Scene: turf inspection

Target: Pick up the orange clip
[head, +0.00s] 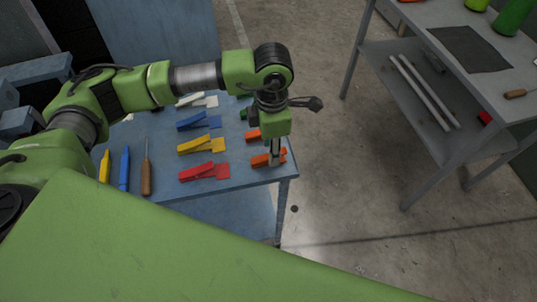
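An orange clip (260,160) lies at the front right corner of the blue-grey table, with an orange square beside it. My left gripper (274,160) points straight down at this clip, and its grey fingers cover part of it. I cannot tell whether the fingers touch the clip or how far apart they are. Another orange-red piece (253,135) lies just behind, partly hidden by the gripper. My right gripper is not in view.
A red clip (197,172), yellow clip (194,146), blue clip (191,122) and white clip (189,99) lie to the left beside matching squares. A screwdriver (146,178) lies at the table's front left. A grey shelved bench (470,110) stands right, across open floor.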

